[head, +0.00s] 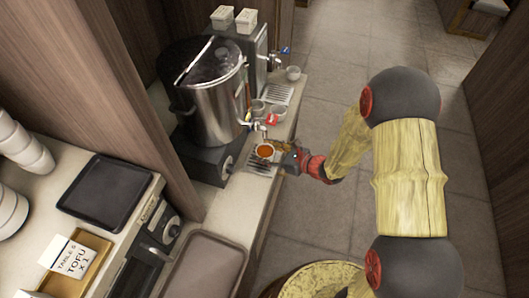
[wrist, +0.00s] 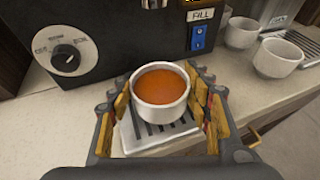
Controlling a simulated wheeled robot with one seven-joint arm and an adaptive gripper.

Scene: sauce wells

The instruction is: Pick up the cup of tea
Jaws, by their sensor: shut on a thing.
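A white cup of orange-brown tea (wrist: 159,108) sits between the two fingers of my gripper (wrist: 165,112) in the wrist view. The fingers, with wooden-looking pads, are shut on its sides. The cup is upright, over or on a slotted drip tray (wrist: 143,138); I cannot tell whether it touches the tray. In the head view the cup (head: 266,150) shows below the tap of the large metal urn (head: 225,90), with my gripper (head: 276,152) reaching it from the right.
Empty white cups (wrist: 278,57) stand at the right on the counter. The black dispenser with a dial (wrist: 66,57) and a blue FILL switch (wrist: 199,35) stands close behind the cup. A black tray (head: 108,190) lies at the left. Open floor (head: 330,70) lies right of the counter.

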